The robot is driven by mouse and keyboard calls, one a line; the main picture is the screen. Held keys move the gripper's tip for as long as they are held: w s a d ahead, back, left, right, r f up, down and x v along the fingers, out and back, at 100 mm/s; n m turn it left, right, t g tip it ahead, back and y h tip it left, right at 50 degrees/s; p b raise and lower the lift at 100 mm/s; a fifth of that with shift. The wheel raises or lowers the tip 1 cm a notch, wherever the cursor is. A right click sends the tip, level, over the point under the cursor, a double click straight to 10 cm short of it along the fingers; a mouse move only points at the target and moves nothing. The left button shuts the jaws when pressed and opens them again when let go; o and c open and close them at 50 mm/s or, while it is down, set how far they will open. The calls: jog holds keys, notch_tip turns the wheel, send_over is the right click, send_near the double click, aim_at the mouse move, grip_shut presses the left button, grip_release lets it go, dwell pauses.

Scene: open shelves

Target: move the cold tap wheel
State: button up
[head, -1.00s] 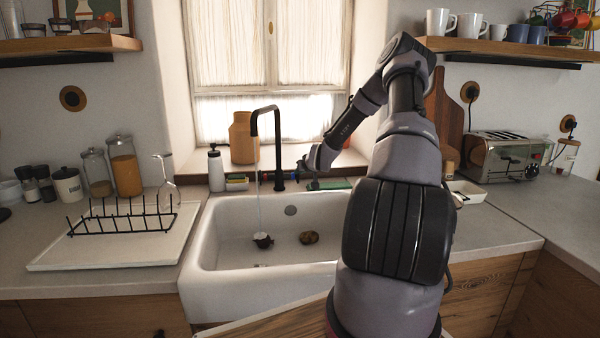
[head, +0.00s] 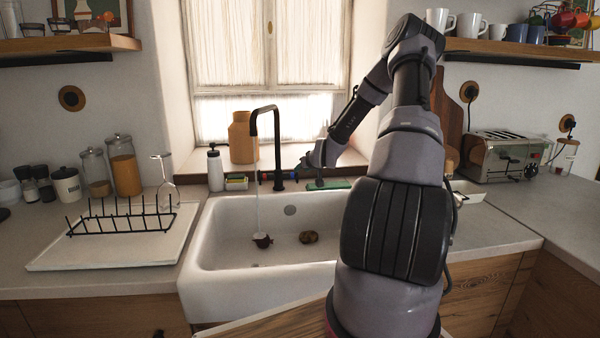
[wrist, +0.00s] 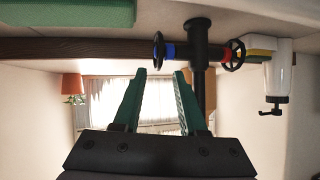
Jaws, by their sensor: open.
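The black tap (head: 277,150) stands behind the sink, water running from its spout. The cold tap wheel, black with a blue collar, shows in the wrist view (wrist: 158,50) on the left of the tap body. The hot wheel, with a red collar, shows on the other side (wrist: 234,55). My gripper (wrist: 160,73) is open and empty. Its fingertips lie just short of the blue-marked wheel in the wrist view, with no clear contact. In the head view my gripper (head: 302,164) is right of the tap, its fingertips small and hard to make out.
The white sink (head: 225,280) holds two small dark items. A white soap bottle (head: 215,170) and sponges stand left of the tap. A green item (head: 330,184) lies under my wrist. A drying rack (head: 120,222) with a glass is at left.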

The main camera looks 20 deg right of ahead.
jog(key=v, duration=0.6)
jog(key=shift+s, duration=0.1)
